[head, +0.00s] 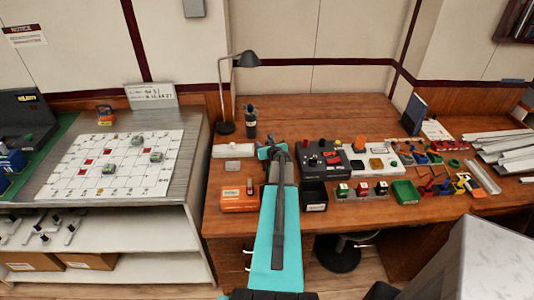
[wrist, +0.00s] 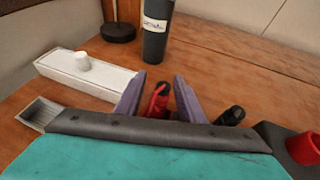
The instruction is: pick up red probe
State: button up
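The red probe (wrist: 158,103) shows in the wrist view on the wooden desk, between the two purple fingers of my gripper (wrist: 160,97). The fingers are apart, with a small gap visible on either side of the probe. The probe's lower part is hidden behind the dark edge of my wrist. A black probe (wrist: 231,116) lies just right of the right finger. In the head view, my gripper (head: 272,152) is over the desk left of the black breaker box; my arm hides the probes there.
A white block with a knob (wrist: 82,72) lies left of my gripper. A dark bottle (wrist: 156,30) and a lamp base (wrist: 118,31) stand beyond. An orange box (head: 239,198) and a black breaker box (head: 325,159) flank my arm. The desk's back is clear.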

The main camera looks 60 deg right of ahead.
grip_shut()
notch_tip(320, 180, up, 10)
dwell(1.0)
dwell(0.4)
